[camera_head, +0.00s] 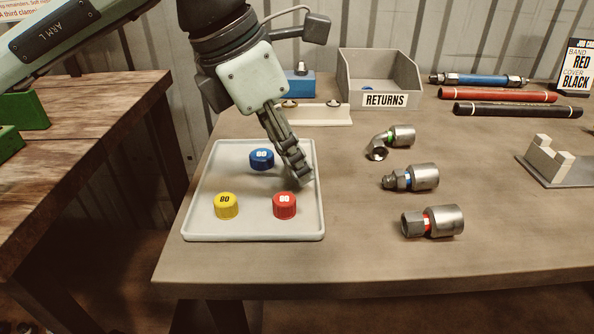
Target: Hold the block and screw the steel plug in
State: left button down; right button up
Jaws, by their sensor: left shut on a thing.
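My left gripper (301,176) reaches down over the right part of the pale tray (205,172), close to its right rim. Its fingers are closed together; what is between them cannot be made out. A blue block (300,86) stands at the back of the table, partly hidden behind my left wrist, with a small metal piece on its top. I cannot tell whether that piece is the steel plug. My right gripper is not in view.
Blue (261,159), yellow (226,206) and red (285,206) caps sit in the tray. Several metal fittings (433,221) lie to the right. A cream rack (325,115), the grey RETURNS bin (380,76) and hoses (497,95) are behind. The front right table is clear.

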pick_arm(q)
notch_tip(320, 180, up, 6)
jog(key=shift+f+p, duration=0.1)
jog(key=shift+p, duration=1.05)
